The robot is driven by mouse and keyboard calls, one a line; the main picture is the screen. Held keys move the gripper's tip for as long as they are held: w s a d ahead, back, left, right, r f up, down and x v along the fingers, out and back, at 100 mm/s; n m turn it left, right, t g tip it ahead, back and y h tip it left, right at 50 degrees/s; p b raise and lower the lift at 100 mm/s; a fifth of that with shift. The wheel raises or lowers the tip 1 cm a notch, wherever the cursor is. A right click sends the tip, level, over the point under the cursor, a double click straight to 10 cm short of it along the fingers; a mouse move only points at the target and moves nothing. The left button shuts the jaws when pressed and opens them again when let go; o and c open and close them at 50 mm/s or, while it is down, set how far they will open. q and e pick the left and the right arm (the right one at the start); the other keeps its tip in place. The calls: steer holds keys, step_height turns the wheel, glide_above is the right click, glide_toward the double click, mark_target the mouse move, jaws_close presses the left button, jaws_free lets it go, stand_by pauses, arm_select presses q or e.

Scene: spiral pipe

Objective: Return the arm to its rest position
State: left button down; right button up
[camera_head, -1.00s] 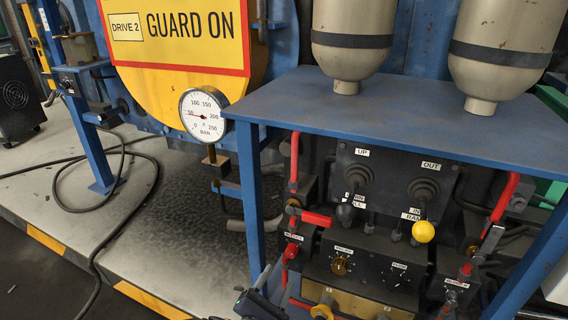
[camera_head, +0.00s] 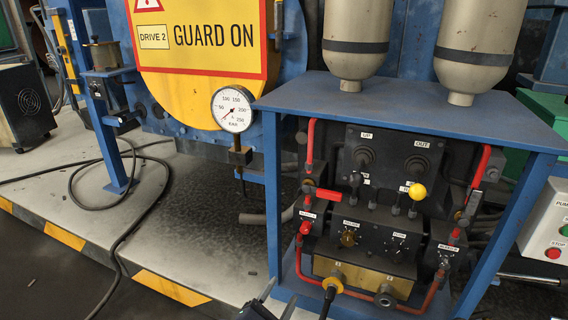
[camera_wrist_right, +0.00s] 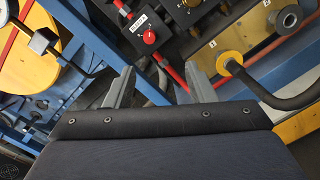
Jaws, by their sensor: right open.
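My right gripper (camera_head: 278,298) shows at the bottom edge of the head view, in front of the blue stand's left leg. In the right wrist view its two grey fingers (camera_wrist_right: 160,88) stand apart with nothing between them. A red knob (camera_wrist_right: 149,37) on the valve panel shows beyond the fingers in that view, apart from them. The rest of the right arm is hidden below the head view. My left gripper is in neither view.
The blue stand (camera_head: 420,101) carries two tanks above a dark control panel (camera_head: 392,160) with a yellow-knobbed lever (camera_head: 417,191). A black hose (camera_wrist_right: 262,92) with a yellow collar joins the lower brass block. A pressure gauge (camera_head: 232,109) stands left. Floor at left holds loose cable (camera_head: 128,222).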

steer(key=s+d+r+m+g+h, duration=0.25)
steer(key=d+m+g, duration=0.6)
steer(key=d, duration=0.45)
steer(key=s+d+r+m+g+y, duration=0.2)
steer(key=s+d+m+g+y, duration=0.7)
steer(key=s, duration=0.6)
steer(key=s+r+m+t+y, duration=0.5)
steer(key=m+t, duration=0.2)
step_height(320, 180, up, 34)
steer(key=p, duration=3.3)
steer(key=shift+s+a+f, duration=0.15)
steer(key=shift+s+a, duration=0.1)
